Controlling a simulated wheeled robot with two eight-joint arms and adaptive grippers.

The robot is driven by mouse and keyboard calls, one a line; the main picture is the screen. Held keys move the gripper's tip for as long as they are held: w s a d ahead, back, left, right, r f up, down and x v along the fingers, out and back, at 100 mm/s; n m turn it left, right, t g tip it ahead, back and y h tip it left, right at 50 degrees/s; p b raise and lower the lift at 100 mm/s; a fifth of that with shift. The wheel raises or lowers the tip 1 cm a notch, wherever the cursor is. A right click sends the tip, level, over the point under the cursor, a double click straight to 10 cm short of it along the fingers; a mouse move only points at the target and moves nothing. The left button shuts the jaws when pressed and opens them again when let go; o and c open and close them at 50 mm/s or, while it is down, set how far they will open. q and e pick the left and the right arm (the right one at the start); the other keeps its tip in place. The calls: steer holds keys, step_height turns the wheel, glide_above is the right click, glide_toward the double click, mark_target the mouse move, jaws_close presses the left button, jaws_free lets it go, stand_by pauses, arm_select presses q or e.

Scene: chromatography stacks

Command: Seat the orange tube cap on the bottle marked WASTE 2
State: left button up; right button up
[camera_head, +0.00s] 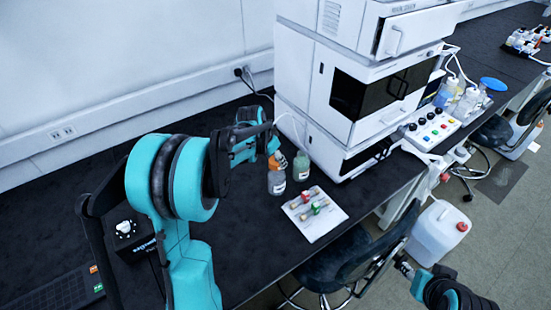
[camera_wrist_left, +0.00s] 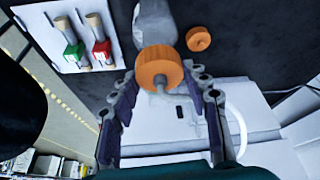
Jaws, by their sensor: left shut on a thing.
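My left gripper (camera_wrist_left: 158,90) is shut on the orange tube cap (camera_wrist_left: 158,68), which has a pale tube at its centre. In the head view this gripper (camera_head: 272,146) is partly hidden by its own arm, and orange shows at the mouth of a clear bottle (camera_head: 277,183) with a white label. In the wrist view the bottle (camera_wrist_left: 155,20) extends beyond the cap; I cannot tell whether they touch. A greenish bottle (camera_head: 300,167) stands just right of it. The label writing is too small to read. My right gripper (camera_head: 404,267) is at the lower right, its jaws unclear.
A white tray (camera_head: 322,231) with red and green fittings is in front. The white instrument stack (camera_head: 300,95) stands close behind the bottles. A chair (camera_head: 345,262) stands at the bench's front edge.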

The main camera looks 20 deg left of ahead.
arm_select(q)
steer(key=shift+f, duration=0.15)
steer(key=shift+f+b, duration=0.75)
steer(key=shift+f, duration=0.1)
steer(key=shift+f, duration=0.1)
steer(key=shift+f+b, duration=0.35)
steer(key=o, duration=1.7)
steer(key=shift+c, duration=0.2)
steer(key=shift+r, duration=0.15)
